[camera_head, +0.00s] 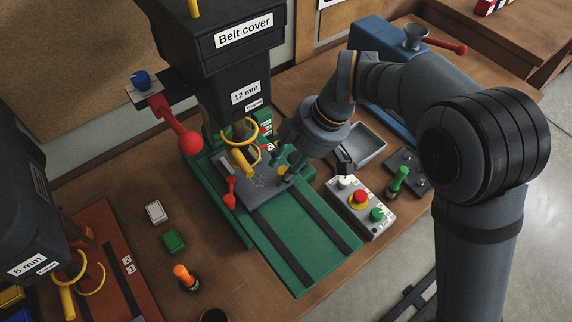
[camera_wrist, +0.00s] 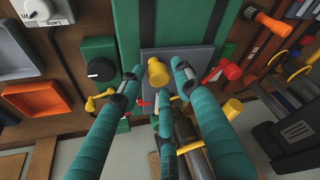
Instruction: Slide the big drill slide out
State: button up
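The big drill (camera_head: 240,80), marked "Belt cover" and "12 mm", stands over a green base (camera_head: 310,235) with two dark grooves. A grey slide plate (camera_head: 262,198) lies on that base under the drill; it also shows in the wrist view (camera_wrist: 195,57). A yellow knob (camera_wrist: 157,72) stands at the plate. My gripper (camera_head: 287,164) is over the plate's right side. In the wrist view its teal fingers (camera_wrist: 158,85) are spread around the yellow knob, with gaps visible beside it. The knob is mostly hidden by the fingers in the head view.
A control box (camera_head: 360,205) with red and green buttons stands right of the base, near a green-handled tool (camera_head: 397,182) and a grey tray (camera_head: 362,145). Red levers (camera_head: 231,192) and yellow rings (camera_head: 240,130) are close by. The smaller 8 mm drill (camera_head: 30,220) is at left.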

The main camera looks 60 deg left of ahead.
grip_shut()
dwell(0.6)
